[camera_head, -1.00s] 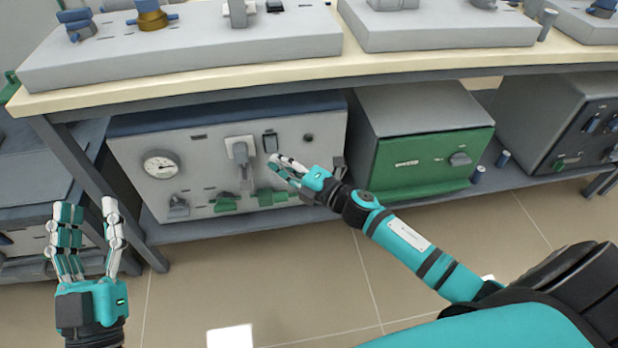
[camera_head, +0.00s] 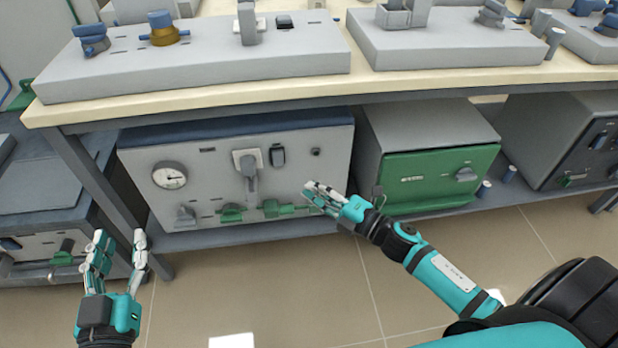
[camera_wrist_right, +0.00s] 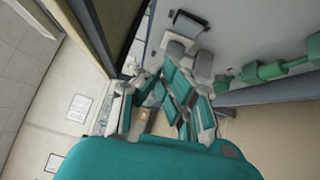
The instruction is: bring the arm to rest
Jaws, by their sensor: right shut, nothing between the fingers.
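My right gripper (camera_head: 314,192) is shut and empty in front of the lower right part of the grey furnace panel in the head view. Its arm comes in from the lower right. It also shows in the right wrist view (camera_wrist_right: 178,85), with the grey panel beyond it. Whether it touches the panel I cannot tell. My left gripper (camera_head: 120,240) is at the lower left of the head view, fingers pointing up. Its two sides stand apart with a gap between them and nothing in it.
The grey furnace unit (camera_head: 220,165) has a round gauge (camera_head: 170,176), a white plug (camera_head: 248,160) and green valves (camera_head: 278,209). A green-fronted box (camera_head: 430,178) stands to its right. A pale tabletop (camera_head: 400,83) runs above.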

